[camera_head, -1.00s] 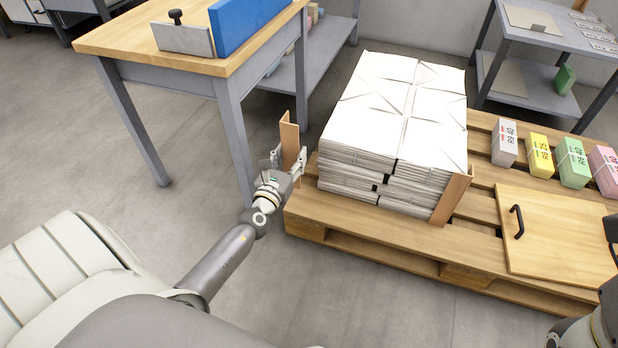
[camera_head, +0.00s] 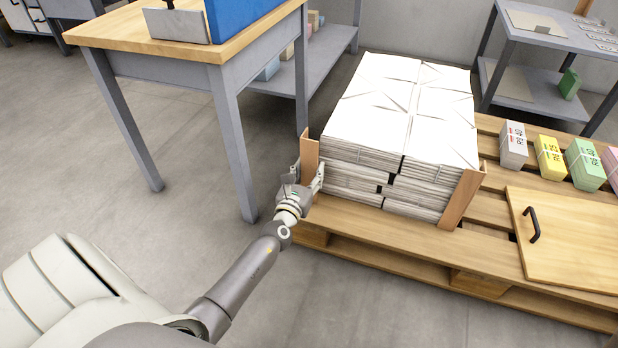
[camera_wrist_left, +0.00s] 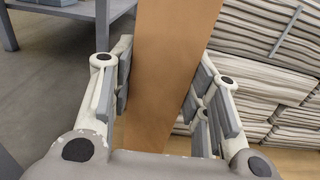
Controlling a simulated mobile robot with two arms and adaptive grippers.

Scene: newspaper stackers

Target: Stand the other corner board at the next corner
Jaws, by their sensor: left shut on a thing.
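My left gripper (camera_head: 305,183) is shut on a brown corner board (camera_head: 310,153), held upright at the near left corner of the newspaper stack (camera_head: 360,168). In the left wrist view the board (camera_wrist_left: 170,50) stands between the two fingers (camera_wrist_left: 158,85), with the stack (camera_wrist_left: 262,65) close on its right. I cannot tell whether the board touches the stack or the pallet. Another corner board (camera_head: 461,198) stands at the stack's near right corner. My right gripper is not in view.
The stack rests on a wooden pallet (camera_head: 380,250). A wooden board with a black handle (camera_head: 575,240) and several wrapped coloured bundles (camera_head: 549,158) lie to its right. A workbench (camera_head: 228,62) with grey legs stands close on the left, behind my left arm.

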